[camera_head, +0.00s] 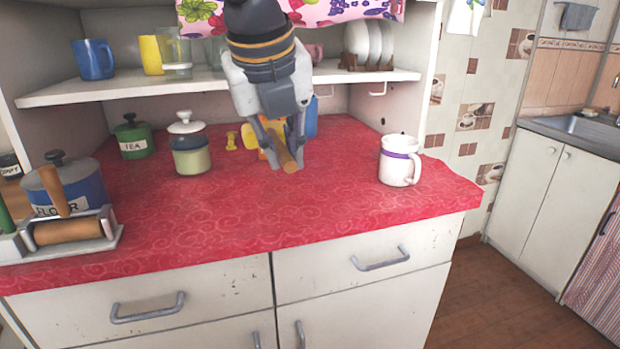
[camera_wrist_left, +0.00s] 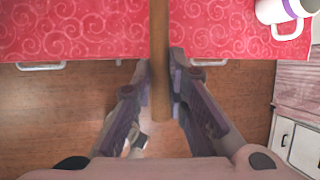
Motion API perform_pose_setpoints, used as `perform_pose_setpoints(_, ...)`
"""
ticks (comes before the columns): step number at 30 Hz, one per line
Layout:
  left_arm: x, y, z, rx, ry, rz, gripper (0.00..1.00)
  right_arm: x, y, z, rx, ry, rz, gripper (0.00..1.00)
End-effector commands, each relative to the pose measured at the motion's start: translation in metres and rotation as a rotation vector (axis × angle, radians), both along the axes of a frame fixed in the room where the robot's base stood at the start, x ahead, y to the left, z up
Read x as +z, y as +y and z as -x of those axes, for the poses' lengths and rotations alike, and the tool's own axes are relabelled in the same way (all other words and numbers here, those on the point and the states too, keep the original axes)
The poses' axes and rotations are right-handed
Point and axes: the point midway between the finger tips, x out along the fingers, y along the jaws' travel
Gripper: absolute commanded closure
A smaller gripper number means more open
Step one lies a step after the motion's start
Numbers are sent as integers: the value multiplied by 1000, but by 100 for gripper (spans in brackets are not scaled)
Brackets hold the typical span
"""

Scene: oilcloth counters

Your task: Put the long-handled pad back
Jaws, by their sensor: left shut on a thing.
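My left gripper (camera_head: 284,150) is over the middle of the red-covered counter. Its fingers are shut on a brown wooden handle (camera_head: 288,164), whose end shows just below the fingertips. In the left wrist view the handle (camera_wrist_left: 159,40) runs straight up between the fingers (camera_wrist_left: 160,92) and leaves the top of the picture. I take it for the handle of the long-handled pad; no pad head can be made out. My right gripper is not in view.
A white mug (camera_head: 396,165) stands right of the gripper. A lidded jar (camera_head: 191,155), a green tea tin (camera_head: 134,140) and a blue flour canister (camera_head: 72,187) stand left. A grey holder with a brown roller (camera_head: 68,230) is at front left. A shelf (camera_head: 220,86) crosses behind. The front middle is clear.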

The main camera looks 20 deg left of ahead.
Motion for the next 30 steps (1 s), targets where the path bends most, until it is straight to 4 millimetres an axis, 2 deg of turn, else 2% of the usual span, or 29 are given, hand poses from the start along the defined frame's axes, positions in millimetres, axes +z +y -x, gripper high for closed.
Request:
perform_pose_setpoints(6, -36, -8, -69, 1, 9, 1, 100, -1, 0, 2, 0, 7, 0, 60)
perform_pose_setpoints(9, -62, -9, -87, 1, 10, 0, 100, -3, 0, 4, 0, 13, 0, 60)
perform_pose_setpoints(12, -77, -11, -100, 1, 9, 0, 100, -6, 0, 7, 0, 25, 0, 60)
perform_pose_setpoints(18, -96, -12, -115, 1, 9, 1, 100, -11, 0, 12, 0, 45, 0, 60)
perform_pose_setpoints(22, -116, -12, -112, 0, 3, -2, 100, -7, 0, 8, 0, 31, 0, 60)
perform_pose_setpoints(30, -120, -12, -113, 1, 1, 0, 100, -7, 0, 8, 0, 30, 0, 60)
